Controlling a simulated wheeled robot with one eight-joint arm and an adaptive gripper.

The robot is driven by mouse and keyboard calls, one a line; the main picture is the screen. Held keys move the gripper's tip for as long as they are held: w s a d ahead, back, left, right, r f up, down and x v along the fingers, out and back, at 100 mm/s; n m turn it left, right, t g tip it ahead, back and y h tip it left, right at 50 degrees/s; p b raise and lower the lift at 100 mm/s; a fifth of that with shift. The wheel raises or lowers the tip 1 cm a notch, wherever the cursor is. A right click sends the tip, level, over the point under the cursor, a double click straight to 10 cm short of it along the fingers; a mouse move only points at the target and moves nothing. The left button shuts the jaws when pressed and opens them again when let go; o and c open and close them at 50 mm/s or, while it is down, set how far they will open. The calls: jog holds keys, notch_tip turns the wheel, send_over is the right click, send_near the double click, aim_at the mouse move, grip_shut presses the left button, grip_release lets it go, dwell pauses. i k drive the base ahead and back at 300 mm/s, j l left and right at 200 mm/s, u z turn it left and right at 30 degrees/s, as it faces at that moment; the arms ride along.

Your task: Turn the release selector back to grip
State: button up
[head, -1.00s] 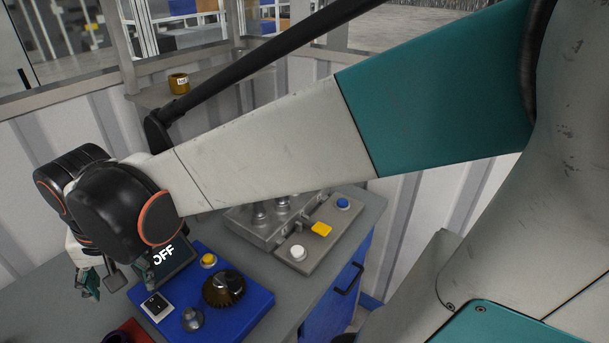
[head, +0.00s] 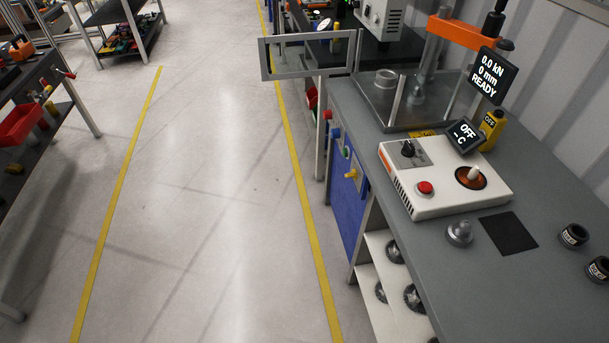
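No part labelled as a release selector or with a grip position can be read in this view. A black rotary knob (head: 408,148) sits on a grey plate on a white control box (head: 447,199); its markings are too small to read. A yellow lever-like part (head: 351,175) shows on the blue panel under the bench; I cannot tell its markings either. My gripper and arm are out of view.
The white box also has a red button (head: 425,188) and an orange round socket with a white peg. A grey bench (head: 545,215) fills the right; the floor (head: 215,210) at left is clear.

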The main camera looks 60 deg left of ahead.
aim_at(354, 173)
jog(key=k+l+u, duration=0.1)
jog(key=u, duration=1.7)
